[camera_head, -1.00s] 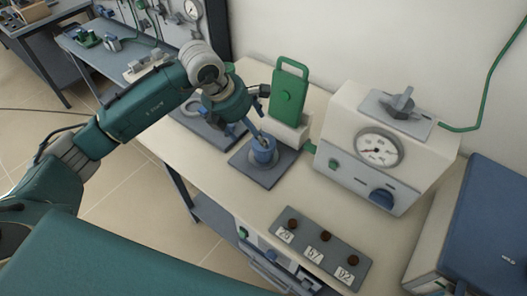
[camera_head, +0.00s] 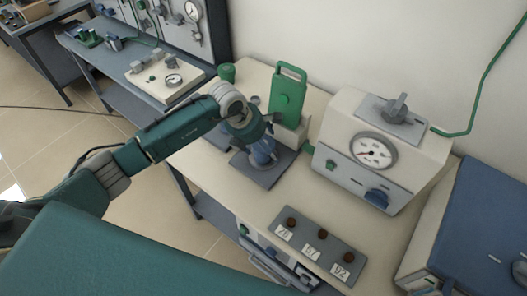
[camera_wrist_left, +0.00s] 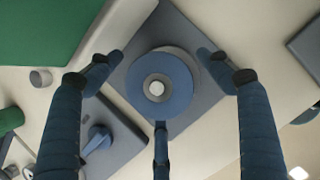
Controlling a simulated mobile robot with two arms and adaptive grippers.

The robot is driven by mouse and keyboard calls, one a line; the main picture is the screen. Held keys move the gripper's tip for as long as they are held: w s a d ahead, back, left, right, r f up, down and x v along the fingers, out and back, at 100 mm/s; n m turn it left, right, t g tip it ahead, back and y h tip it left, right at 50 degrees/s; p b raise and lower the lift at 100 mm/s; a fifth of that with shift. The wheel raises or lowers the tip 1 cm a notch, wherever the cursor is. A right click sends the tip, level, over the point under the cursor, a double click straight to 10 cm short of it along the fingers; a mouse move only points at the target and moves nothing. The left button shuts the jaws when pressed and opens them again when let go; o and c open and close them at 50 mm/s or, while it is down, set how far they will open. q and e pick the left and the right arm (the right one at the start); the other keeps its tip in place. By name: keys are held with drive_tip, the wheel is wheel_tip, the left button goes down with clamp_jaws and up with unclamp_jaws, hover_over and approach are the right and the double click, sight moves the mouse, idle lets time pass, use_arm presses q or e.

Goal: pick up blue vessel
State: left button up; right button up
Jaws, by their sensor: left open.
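The blue vessel (camera_wrist_left: 178,99) shows from above in the wrist view as a round blue lid with a pale central knob. It stands on a dark grey square plate (camera_wrist_left: 185,28). My left gripper (camera_wrist_left: 156,75) is open, with its blue fingers spread around the vessel on the left, right and lower sides. The left and right fingertips look apart from it; the lower fingertip is close to its rim, and contact cannot be told. In the head view, the left gripper (camera_head: 262,153) is directly over the plate (camera_head: 268,178) and hides most of the vessel. My right gripper is not in view.
A green panel with a handle (camera_head: 288,96) stands right behind the plate. A furnace controller with a dial (camera_head: 372,151) is to the right. A grey block with brown knobs and number labels (camera_head: 318,246) lies in front. A green cup (camera_head: 227,72) stands at the back left.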

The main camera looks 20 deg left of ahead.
use_arm(q)
drive_tip(key=c, duration=1.5)
drive_tip(key=shift+r, duration=0.15)
drive_tip(key=shift+c, duration=0.6)
drive_tip(key=shift+w+r, duration=0.1)
